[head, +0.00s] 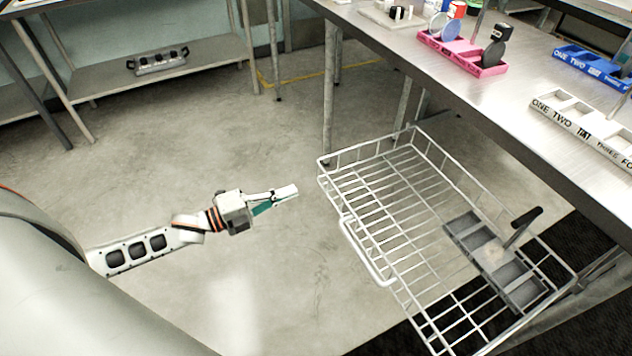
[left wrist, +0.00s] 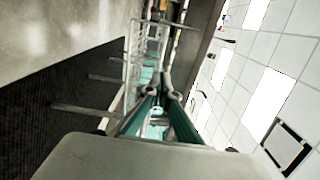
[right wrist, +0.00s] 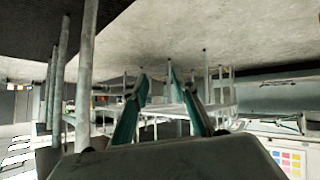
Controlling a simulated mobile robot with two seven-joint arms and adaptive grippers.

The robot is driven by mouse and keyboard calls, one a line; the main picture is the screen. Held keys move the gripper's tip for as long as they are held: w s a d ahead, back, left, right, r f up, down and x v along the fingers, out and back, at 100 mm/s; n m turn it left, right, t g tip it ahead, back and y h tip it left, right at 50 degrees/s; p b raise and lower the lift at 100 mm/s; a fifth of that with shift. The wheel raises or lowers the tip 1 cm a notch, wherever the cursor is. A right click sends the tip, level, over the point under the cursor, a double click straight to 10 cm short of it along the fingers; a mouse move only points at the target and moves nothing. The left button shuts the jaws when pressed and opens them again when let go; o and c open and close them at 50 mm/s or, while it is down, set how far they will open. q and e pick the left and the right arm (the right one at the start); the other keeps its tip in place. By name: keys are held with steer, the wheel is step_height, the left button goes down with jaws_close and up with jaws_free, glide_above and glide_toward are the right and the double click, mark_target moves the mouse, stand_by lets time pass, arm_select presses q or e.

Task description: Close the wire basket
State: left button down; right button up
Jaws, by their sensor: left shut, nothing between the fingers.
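The wire basket (head: 385,185) is a silver wire drawer. It stands pulled out from under the steel table, its handle loop (head: 362,255) on the left side facing my left arm. My left gripper (head: 292,191) is left of the basket's upper left corner, shut and empty, with a gap between it and the wires. The basket also shows beyond the left gripper (left wrist: 162,90) in the left wrist view. My right gripper (right wrist: 158,76) shows only in its own wrist view, its fingertips apart with nothing between them. It is outside the head view.
A grey compartment tray (head: 497,262) with a black-handled item lies in the basket. The steel table (head: 470,95) carries a pink tray (head: 462,52), a blue tray (head: 590,66) and a white tray (head: 590,125). Open floor lies left of the basket.

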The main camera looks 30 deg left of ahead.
mark_target(328, 178)
arm_select(q)
steer(key=x, duration=0.7)
steer(key=shift+w+d, duration=0.1)
steer(key=shift+w, duration=0.05)
steer(key=shift+w+d+b, duration=0.3)
steer(key=shift+w+d, duration=0.15)
steer(key=shift+w, duration=0.1)
arm_select(e)
steer(key=shift+a, duration=0.1)
steer(key=shift+a, duration=0.1)
